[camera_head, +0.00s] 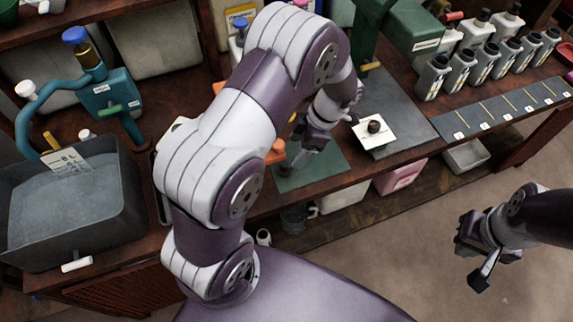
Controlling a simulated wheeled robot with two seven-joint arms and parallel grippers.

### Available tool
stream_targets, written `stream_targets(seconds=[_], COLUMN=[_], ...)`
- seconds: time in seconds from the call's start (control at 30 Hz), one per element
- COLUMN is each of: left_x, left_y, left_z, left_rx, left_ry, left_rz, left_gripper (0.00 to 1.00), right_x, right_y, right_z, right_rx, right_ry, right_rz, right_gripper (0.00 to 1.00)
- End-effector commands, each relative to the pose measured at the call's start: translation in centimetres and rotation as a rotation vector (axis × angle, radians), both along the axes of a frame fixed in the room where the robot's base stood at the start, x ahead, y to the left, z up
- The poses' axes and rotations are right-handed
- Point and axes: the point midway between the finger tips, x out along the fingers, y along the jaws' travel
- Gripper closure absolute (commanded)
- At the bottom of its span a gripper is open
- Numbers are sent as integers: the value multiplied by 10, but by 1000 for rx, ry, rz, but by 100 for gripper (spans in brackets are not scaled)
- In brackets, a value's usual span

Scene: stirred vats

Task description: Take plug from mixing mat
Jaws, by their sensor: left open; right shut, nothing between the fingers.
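The green mat (327,173), which I take for the mixing mat, lies on the bench at the centre, partly covered by my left arm. I cannot make out a plug there; the gripper and arm hide part of the mat. A small dark round piece (374,126) sits on a white square plate (383,135) to the right of the mat; I cannot tell if it is a plug. My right gripper (474,267) is shut and empty, over the floor at the right.
A grey vat (125,205) with a label stands at the left, beside a teal stirrer (108,98). Several grey bottles (461,73) line the back right, behind a dark strip with numbered places (505,103). A green machine (412,28) stands behind the white plate.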

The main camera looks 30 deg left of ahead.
Motion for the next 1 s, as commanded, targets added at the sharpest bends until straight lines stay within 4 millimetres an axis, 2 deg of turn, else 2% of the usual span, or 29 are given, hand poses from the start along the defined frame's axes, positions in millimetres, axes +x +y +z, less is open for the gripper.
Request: stream_targets(seconds=[0.1,0.27,0.5,0.77,0.93,1.0], left_x=[-5,-8,-13,-13,-13,-13], left_y=[8,13,24,25,25,25], left_z=[-19,-37,-76,-81,-81,-81], left_rx=[0,-2,-3,-3,-3,-3], left_ry=[2,1,0,-2,-2,-2], left_rz=[1,0,-1,-2,-2,-2], left_gripper=[26,26,26,26,81,84], right_x=[1,1,1,1,1,1], right_y=[0,0,0,0,0,0], right_z=[3,5,8,8,8,8], right_rx=[0,0,0,0,0,0], right_ry=[-3,-3,-3,-2,-2,-2], right_rz=[0,0,0,0,0,0], right_gripper=[100,100,100,100,100,100])
